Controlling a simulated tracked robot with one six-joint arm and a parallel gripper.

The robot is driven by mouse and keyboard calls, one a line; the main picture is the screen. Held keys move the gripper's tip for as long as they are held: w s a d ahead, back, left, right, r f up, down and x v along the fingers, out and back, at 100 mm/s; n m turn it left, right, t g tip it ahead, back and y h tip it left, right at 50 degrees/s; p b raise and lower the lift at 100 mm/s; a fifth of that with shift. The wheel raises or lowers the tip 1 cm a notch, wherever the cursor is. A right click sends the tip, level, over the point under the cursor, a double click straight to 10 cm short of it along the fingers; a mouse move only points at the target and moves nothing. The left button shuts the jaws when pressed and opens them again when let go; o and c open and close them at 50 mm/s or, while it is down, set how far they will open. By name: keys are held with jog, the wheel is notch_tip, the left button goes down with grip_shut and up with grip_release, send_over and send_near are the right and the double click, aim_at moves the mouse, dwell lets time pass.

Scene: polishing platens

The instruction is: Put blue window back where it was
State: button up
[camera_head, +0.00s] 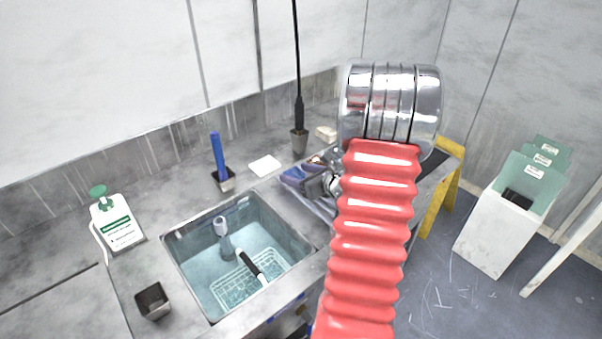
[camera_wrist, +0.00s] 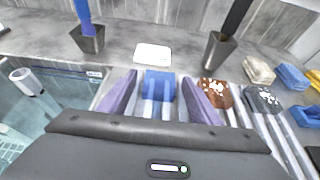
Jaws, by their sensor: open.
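A blue block (camera_wrist: 158,86), which may be the blue window, rests on pale parallel bars in the wrist view. It sits between the two purple fingers of my gripper (camera_wrist: 160,78), which are apart with visible gaps to the block on both sides. In the head view my gripper (camera_head: 303,178) is partly hidden behind my red arm, low over the counter right of the sink. I cannot clearly tell the block apart from the fingers there.
The sink (camera_head: 180,262) holds water, a basket and handled tools. A blue-handled tool (camera_head: 218,152) and a black pole (camera_head: 299,100) stand in holders. A white pad (camera_wrist: 152,53) lies behind the block. A brown spotted piece (camera_wrist: 215,92) and a grey spotted piece (camera_wrist: 262,98) sit right of my gripper.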

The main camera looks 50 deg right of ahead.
jog(key=v, duration=1.2)
dwell(0.3)
